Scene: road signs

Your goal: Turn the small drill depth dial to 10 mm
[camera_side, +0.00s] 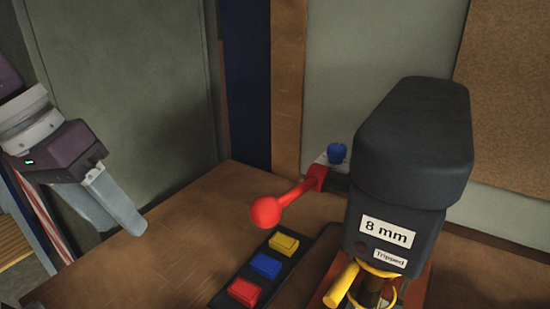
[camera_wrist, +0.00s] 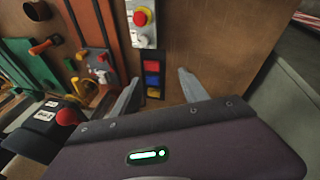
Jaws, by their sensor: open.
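The small drill (camera_side: 415,150) has a dark head with a label (camera_side: 387,232) reading "8 mm" and a smaller one reading "Tripped". A red ball-ended lever (camera_side: 266,212) sticks out from its left side. A small blue knob (camera_side: 337,152) on a pale mount shows behind the lever; I cannot tell whether it is the depth dial. No dial scale is readable. The drill (camera_wrist: 38,122) also shows at the left in the wrist view. My gripper (camera_side: 133,224) is open and empty, well left of the drill. Its fingers (camera_wrist: 158,77) are spread in the wrist view.
A strip of yellow, blue and red buttons (camera_side: 265,265) lies on the wooden bench (camera_side: 180,250) beside the drill. In the wrist view, a grey box with a red button (camera_wrist: 142,18) stands beyond the strip. Other tools and levers crowd the left there. Bench near my gripper is clear.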

